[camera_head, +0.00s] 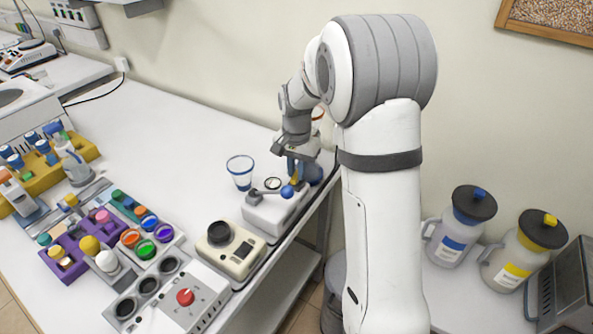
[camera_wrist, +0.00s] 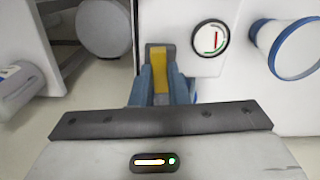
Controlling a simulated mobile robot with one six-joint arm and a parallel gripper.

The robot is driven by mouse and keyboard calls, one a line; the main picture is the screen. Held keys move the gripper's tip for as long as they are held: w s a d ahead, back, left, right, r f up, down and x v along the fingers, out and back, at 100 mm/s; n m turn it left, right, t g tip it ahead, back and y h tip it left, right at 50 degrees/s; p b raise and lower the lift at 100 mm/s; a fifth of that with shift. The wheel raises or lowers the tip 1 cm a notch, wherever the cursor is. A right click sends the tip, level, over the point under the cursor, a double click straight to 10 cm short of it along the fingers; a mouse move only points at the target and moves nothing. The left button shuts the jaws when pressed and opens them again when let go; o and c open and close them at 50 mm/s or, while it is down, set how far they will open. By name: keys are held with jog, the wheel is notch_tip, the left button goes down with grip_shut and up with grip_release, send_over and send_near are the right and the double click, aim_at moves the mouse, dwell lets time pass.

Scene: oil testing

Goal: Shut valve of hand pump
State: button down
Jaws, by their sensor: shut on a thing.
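The hand pump (camera_head: 268,213) is a white box near the right edge of the bench, with a round gauge (camera_head: 272,183) and a lever ending in a blue ball. Its yellow valve handle (camera_wrist: 158,65) shows in the wrist view, on a dark mount beside the gauge (camera_wrist: 211,38). My gripper (camera_wrist: 160,84) has its blue fingers on both sides of the yellow handle and is shut on it. In the head view my gripper (camera_head: 297,168) reaches down over the pump's far end and hides part of it.
A clear cup with a blue rim (camera_head: 240,170) stands just left of the pump. A beige device with a black top (camera_head: 231,250) is in front. Racks and colored caps fill the near left bench. The back middle of the bench is clear.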

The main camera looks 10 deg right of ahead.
aim_at(296, 174)
jog(key=shift+m, duration=0.9)
jog(key=c, duration=1.4)
grip_release()
jog(key=shift+r, duration=0.1)
notch_tip(296, 174, up, 8)
jog(key=shift+f+b, duration=0.2)
jog(key=shift+b, duration=0.15)
